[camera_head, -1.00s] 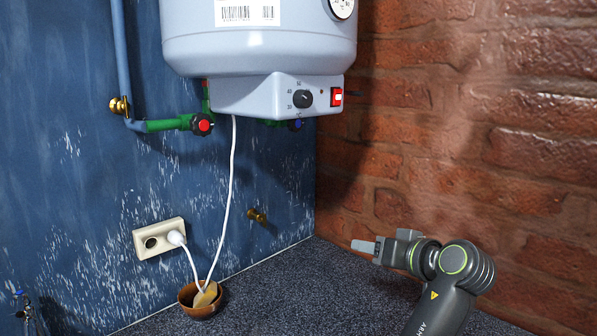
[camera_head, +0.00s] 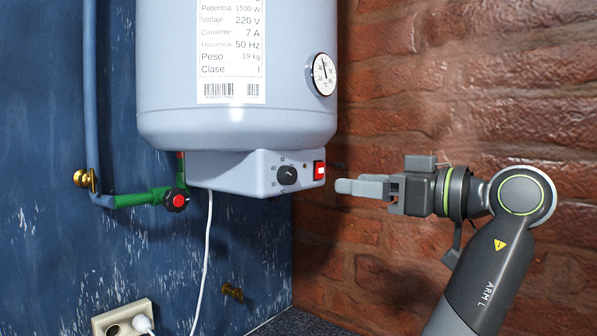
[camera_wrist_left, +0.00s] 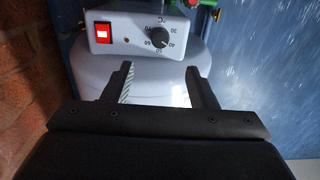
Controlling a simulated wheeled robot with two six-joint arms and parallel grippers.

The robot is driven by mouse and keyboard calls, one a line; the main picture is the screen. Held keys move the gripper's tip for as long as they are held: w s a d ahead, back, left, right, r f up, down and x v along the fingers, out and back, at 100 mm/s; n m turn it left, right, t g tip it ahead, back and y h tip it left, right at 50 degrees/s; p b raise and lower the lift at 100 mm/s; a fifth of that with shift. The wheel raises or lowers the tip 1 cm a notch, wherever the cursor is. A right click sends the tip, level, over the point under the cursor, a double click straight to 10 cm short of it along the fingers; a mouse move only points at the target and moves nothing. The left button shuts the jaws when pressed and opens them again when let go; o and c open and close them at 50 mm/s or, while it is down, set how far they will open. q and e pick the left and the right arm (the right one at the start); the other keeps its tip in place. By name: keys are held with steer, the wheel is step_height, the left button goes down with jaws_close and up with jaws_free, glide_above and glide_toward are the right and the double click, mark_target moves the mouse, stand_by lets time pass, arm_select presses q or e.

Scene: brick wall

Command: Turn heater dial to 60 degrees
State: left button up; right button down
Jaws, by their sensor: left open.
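The heater dial (camera_head: 287,175) is a black round knob on the front of the heater's lower housing (camera_head: 240,174). A light mark on the knob seems to point near 40. My left gripper (camera_head: 360,187) is to the right of the dial and apart from it, its fingers pointing left. In the left wrist view the two fingers (camera_wrist_left: 158,74) are spread and empty, with the dial beyond them. My right gripper is out of view.
A lit red switch (camera_head: 319,171) sits right of the dial, close to my fingertips; it also shows in the left wrist view (camera_wrist_left: 103,33). A round gauge (camera_head: 324,75) is above. A red valve (camera_head: 177,200) and white cable (camera_head: 207,240) are left. The brick wall (camera_head: 440,100) is behind my arm.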

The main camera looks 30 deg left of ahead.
mark_target(292, 177)
arm_select(q)
steer(key=a+p, duration=0.1)
steer(key=a, duration=0.3)
steer(key=a+p, duration=0.1)
steer(key=a, duration=0.2)
steer(key=a+p, duration=0.2)
steer(key=a, duration=0.2)
steer(key=shift+w+a+r, duration=0.1)
steer(key=shift+w+a, duration=0.2)
steer(key=shift+w, duration=0.1)
steer(key=shift+a, duration=0.5)
steer(key=c, duration=1)
steer(key=shift+o, duration=0.2)
steer(key=shift+m, duration=0.3)
